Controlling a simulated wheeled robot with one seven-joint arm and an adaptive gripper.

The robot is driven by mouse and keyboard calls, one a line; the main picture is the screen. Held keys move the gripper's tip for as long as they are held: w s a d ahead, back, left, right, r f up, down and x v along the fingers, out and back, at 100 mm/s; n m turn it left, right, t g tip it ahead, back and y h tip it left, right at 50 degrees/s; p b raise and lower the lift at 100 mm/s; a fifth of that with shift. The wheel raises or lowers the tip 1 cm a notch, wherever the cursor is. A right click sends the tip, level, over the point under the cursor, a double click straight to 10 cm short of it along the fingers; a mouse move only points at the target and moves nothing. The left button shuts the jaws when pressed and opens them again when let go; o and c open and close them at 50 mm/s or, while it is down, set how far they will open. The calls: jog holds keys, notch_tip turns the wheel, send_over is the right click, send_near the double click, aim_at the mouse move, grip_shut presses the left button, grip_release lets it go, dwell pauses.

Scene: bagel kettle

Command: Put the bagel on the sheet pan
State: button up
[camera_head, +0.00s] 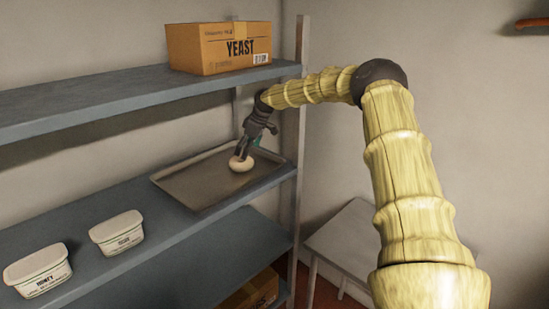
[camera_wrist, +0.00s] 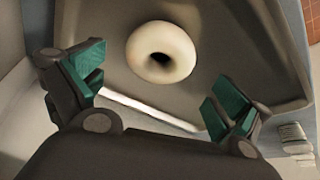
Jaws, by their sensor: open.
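The pale bagel (camera_head: 241,164) lies on the sheet pan, towards its back right part in the head view. In the wrist view the bagel (camera_wrist: 162,52) lies flat on the pan with its hole facing the camera. The sheet pan (camera_head: 196,186) is brown-grey with a raised rim and rests on the middle shelf; its surface also shows in the wrist view (camera_wrist: 225,62). My gripper (camera_head: 245,150) is just above the bagel. In the wrist view its teal-padded fingers (camera_wrist: 158,92) are spread wide and empty, with the bagel beyond them, apart from both pads.
A yeast box (camera_head: 218,47) stands on the upper shelf (camera_head: 120,93) above the pan. Two white tubs (camera_head: 38,268) (camera_head: 117,232) stand on the middle shelf (camera_head: 165,240) at left. A shelf post (camera_head: 297,150) rises close to my gripper. A grey table (camera_head: 345,240) stands at lower right.

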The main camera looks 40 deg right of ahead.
jog(key=shift+s+d+f+b, duration=0.1)
jog(key=shift+s+d+b, duration=0.75)
jog(key=shift+s, duration=0.85)
jog(key=shift+s+d+b, duration=0.55)
jog(key=shift+s+d, duration=0.6)
jog(key=shift+s, duration=0.55)
jog(key=shift+s+d+f+b, duration=0.1)
jog(key=shift+s+d+b, duration=0.75)
jog(key=shift+s, duration=0.85)
jog(key=shift+d, duration=0.1)
